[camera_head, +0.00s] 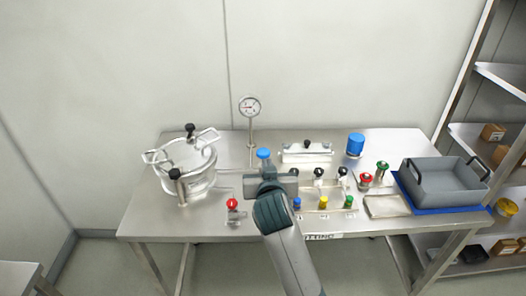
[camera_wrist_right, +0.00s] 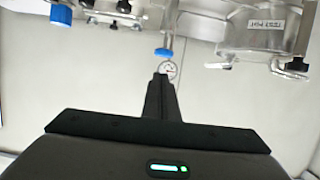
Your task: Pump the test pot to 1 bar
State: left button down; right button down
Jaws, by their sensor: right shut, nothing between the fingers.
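The test pot (camera_head: 186,182) is a shiny metal vessel with a clamped lid and black knobs, at the left of the steel table. Its label shows in the right wrist view (camera_wrist_right: 262,24), where the scene appears upside down. A round dial gauge (camera_head: 249,106) stands on a thin stem behind; its needle is too small to read. A blue knob (camera_head: 264,153), apparently the pump handle, stands right of the pot; it also shows in the wrist view (camera_wrist_right: 163,52). My right gripper (camera_head: 266,171) is shut and empty, close to the knob; contact is unclear. My left gripper is out of view.
A red-knobbed valve (camera_head: 232,204) sits at the table's front. Several coloured fittings stand right of my arm, with a blue cylinder (camera_head: 356,144) behind. A grey bin (camera_head: 444,181) on a blue mat and a folded cloth (camera_head: 387,206) lie at right. Shelves (camera_head: 503,142) stand beyond.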

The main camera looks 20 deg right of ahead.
jog(key=shift+w+a+r+t, duration=0.15)
jog(key=shift+w+r, duration=0.3)
jog(key=shift+r, duration=0.35)
jog(key=shift+w+a+r+t, duration=0.15)
jog(key=shift+w+r, duration=0.3)
jog(key=shift+r, duration=0.3)
jog(key=p, duration=0.5)
send_over(263, 151)
jog(key=s, duration=0.3)
notch_tip(263, 151, down, 2)
jog(key=f, duration=0.1)
jog(key=f+p, duration=0.1)
jog(key=f, duration=0.1)
jog(key=shift+w+a+f, duration=0.2)
jog(key=shift+a+f, duration=0.05)
jog(key=shift+a, duration=0.1)
jog(key=shift+f, duration=0.5)
jog(key=shift+f, duration=0.1)
